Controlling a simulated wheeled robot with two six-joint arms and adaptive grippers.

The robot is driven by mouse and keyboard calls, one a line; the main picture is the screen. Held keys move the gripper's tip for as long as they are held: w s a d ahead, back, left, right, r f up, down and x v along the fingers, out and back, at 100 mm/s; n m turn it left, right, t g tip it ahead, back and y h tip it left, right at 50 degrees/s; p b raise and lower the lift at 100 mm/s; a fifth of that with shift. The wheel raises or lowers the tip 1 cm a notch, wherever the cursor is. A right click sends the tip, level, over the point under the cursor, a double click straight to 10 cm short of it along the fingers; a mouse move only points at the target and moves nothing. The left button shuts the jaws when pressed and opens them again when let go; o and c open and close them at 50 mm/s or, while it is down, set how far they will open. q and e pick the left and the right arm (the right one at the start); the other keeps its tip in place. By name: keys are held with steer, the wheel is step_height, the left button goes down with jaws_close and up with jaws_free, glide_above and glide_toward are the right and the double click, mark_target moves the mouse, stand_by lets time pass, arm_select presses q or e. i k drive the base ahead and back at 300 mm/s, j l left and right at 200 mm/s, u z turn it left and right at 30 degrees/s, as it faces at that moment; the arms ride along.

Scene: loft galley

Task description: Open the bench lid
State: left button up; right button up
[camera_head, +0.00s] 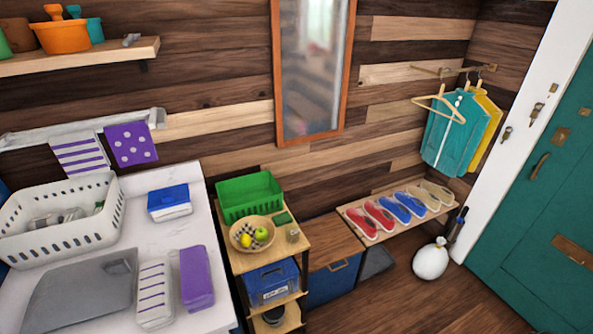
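The low bench (333,240) stands against the plank wall, between the small wooden shelf unit and the shoe rack. Its wooden lid lies flat and looks shut. The lid's top looks bare. The bench's left side is partly hidden by the shelf unit. Neither of my grippers is in view.
The shelf unit (262,255) holds a green crate (250,196) and a fruit bowl. A shoe rack (352,211) adjoins on the right. A white sack (430,261) stands on the floor. A white counter (140,235) fills the left. Floor before the bench is clear.

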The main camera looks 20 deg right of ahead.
mark_target(331, 242)
steer(key=z, duration=1.15)
steer(key=i+l+u, duration=0.25)
steer(key=k+l, duration=0.05)
steer(key=k, duration=0.05)
